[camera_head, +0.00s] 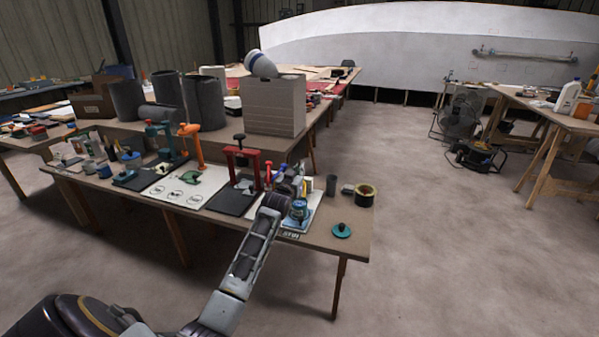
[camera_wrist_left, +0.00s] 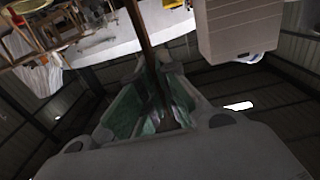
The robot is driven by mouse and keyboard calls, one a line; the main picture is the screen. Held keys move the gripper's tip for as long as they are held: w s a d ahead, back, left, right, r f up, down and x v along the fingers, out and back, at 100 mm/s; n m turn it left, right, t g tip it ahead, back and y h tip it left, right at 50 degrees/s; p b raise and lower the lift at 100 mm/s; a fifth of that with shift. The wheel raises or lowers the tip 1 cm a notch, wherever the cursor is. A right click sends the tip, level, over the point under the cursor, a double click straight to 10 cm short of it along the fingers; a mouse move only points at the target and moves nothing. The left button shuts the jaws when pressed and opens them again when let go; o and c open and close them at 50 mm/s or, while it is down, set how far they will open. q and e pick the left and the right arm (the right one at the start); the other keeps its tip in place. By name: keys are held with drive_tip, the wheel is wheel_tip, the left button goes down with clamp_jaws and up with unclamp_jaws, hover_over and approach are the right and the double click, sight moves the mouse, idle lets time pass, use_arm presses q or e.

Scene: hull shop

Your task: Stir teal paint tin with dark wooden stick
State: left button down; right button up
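My left gripper (camera_head: 284,189) is over the right part of the workbench, beside and partly behind a small teal-blue paint tin (camera_head: 299,209). In the left wrist view, the gripper (camera_wrist_left: 158,100) is closed around a dark wooden stick (camera_wrist_left: 143,35), which runs between its fingers. The tin stands on a white mat with "STIR" on its front edge (camera_head: 291,235). I cannot tell whether the stick's end is in the tin. My right gripper is not in view.
A teal disc with a black knob (camera_head: 342,231) lies near the bench's right front corner. A dark cup (camera_head: 331,185) and a tape roll (camera_head: 365,195) stand behind it. A red clamp stand (camera_head: 243,160) and an orange one (camera_head: 192,147) stand to the left.

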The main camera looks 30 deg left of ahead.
use_arm(q)
drive_tip(key=shift+f+b, duration=0.65)
drive_tip(key=shift+f, duration=0.9)
drive_tip(key=shift+f+b, duration=0.3)
drive_tip(key=shift+f, duration=0.7)
drive_tip(key=shift+f+b, duration=0.4)
drive_tip(key=shift+f, duration=0.8)
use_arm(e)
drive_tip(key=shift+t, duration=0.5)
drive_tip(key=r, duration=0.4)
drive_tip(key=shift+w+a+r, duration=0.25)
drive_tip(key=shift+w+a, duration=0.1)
use_arm(q)
drive_tip(key=shift+d, duration=0.1)
